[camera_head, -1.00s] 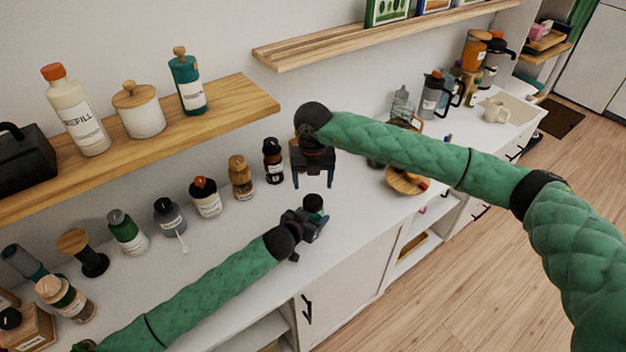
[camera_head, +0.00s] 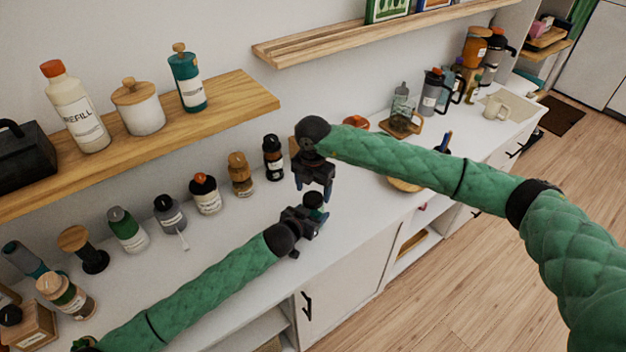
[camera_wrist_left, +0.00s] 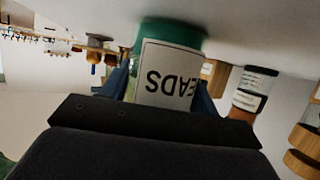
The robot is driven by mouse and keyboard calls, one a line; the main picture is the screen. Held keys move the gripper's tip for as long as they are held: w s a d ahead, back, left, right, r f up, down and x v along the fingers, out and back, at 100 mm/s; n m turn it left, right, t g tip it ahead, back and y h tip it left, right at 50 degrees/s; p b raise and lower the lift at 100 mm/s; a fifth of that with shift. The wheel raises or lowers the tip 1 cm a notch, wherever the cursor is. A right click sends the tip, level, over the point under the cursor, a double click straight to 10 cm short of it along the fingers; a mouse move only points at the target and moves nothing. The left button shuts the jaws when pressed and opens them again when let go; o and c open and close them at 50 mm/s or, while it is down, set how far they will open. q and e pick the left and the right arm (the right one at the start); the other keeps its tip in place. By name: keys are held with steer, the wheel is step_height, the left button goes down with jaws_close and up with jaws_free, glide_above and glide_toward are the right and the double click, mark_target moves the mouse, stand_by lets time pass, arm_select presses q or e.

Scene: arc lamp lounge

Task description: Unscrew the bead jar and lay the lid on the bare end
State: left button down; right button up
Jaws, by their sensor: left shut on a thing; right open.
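The bead jar (camera_wrist_left: 170,75) shows in the left wrist view with a green end and a white label reading upside down. My left gripper (camera_wrist_left: 162,92) is shut around it, a finger on either side. In the head view only the jar's dark lid (camera_head: 314,200) and a little green show above my left gripper (camera_head: 306,217). My right gripper (camera_head: 316,190) points down with open fingers right over the lid, one finger at its right side. I cannot tell whether the fingers touch the lid. The white counter (camera_head: 352,208) is bare to the right of the jar.
A wooden bowl (camera_head: 402,185), partly behind my right arm, and a mug (camera_head: 497,107) stand further right.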

mark_target(314, 197)
steer(key=shift+f, duration=1.75)
steer(key=c, duration=1)
steer(key=shift+n, duration=0.3)
steer(key=n, duration=0.5)
steer(key=shift+w+r, duration=0.1)
steer(key=n, duration=0.4)
steer(key=shift+d, duration=0.1)
